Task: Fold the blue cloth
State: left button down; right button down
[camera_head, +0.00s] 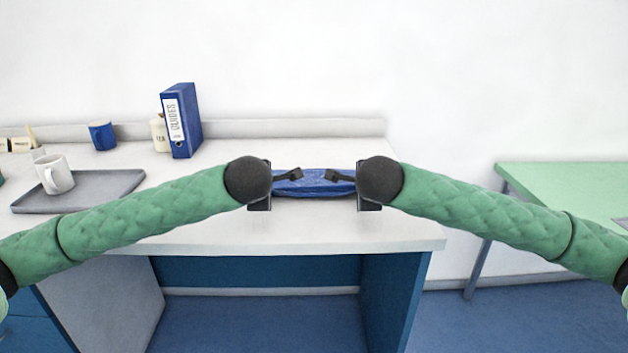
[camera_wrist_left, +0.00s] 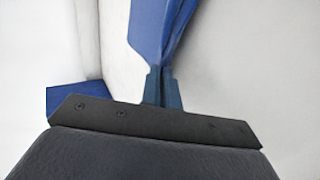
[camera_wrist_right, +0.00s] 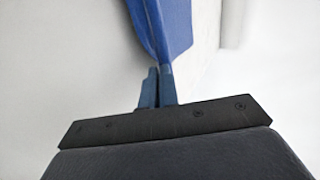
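The blue cloth (camera_head: 314,184) is between my two grippers over the right part of the white desk. My left gripper (camera_head: 297,175) is at its left end and my right gripper (camera_head: 332,175) at its right end. In the left wrist view the fingers (camera_wrist_left: 161,88) are closed together on a gathered end of the cloth (camera_wrist_left: 160,35). In the right wrist view the fingers (camera_wrist_right: 157,88) are closed on the other end of the cloth (camera_wrist_right: 165,25). Whether the cloth's underside touches the desk cannot be told.
The white desk (camera_head: 290,235) has a grey tray (camera_head: 110,190) with a white mug (camera_head: 56,175) at left. A blue binder (camera_head: 183,120), a blue cup (camera_head: 102,136) and a cream container (camera_head: 159,134) stand at the back. A green table (camera_head: 570,185) is at right.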

pick_arm(q)
jog(key=c, duration=1.3)
grip_release()
pick_arm(e)
jog(key=c, duration=1.3)
grip_release()
pick_arm(q)
jog(key=r, duration=0.1)
jog(key=s+r, duration=0.1)
jog(key=r, duration=0.1)
jog(key=shift+s+r, duration=0.15)
pick_arm(e)
jog(key=r, duration=0.1)
jog(key=s+r, duration=0.1)
jog(key=r, duration=0.1)
jog(key=shift+s+r, duration=0.1)
jog(key=shift+r, duration=0.05)
pick_arm(q)
jog(key=s+r, duration=0.4)
jog(key=r, duration=0.1)
jog(key=shift+s+r, duration=0.35)
pick_arm(e)
jog(key=s+r, duration=0.4)
jog(key=r, duration=0.1)
jog(key=shift+s+r, duration=0.35)
jog(key=shift+s, duration=0.05)
